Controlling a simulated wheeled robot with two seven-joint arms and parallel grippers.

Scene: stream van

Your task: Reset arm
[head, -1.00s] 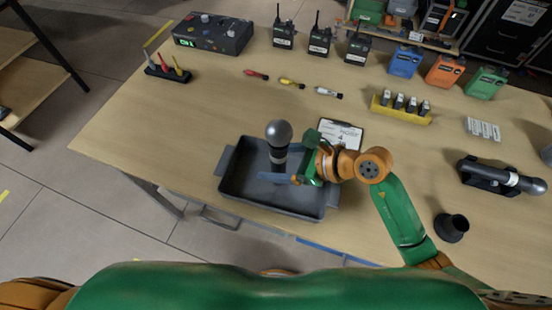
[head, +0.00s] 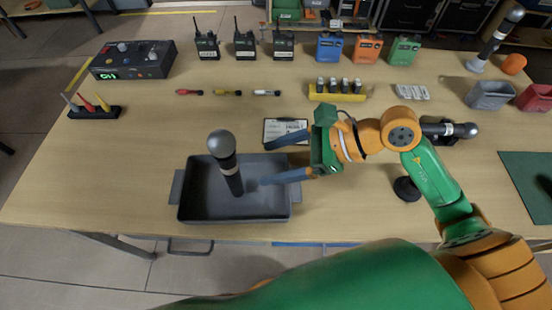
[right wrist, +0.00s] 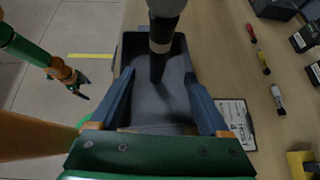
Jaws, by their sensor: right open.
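A black microphone (head: 228,165) with a grey ball head stands, slightly tilted in the head view, in a dark grey tray (head: 183,205) at the table's near edge. My right gripper (head: 265,163) is open and empty to the right of the microphone, its blue-grey fingers pointing left toward it. In the right wrist view the microphone (right wrist: 160,45) shows beyond the open right fingers (right wrist: 159,75), clear of them. My left gripper (right wrist: 78,86) shows small at the left of the right wrist view, over the floor; its jaws are too small to read. It is outside the head view.
A clipboard (head: 285,131) lies behind my right gripper. A yellow holder (head: 338,96) with several small packs stands beyond it. A second microphone (head: 462,131) lies right, near a black cup (head: 406,189). Radios, coloured packs and a control box (head: 133,60) line the back. The table's left front is bare.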

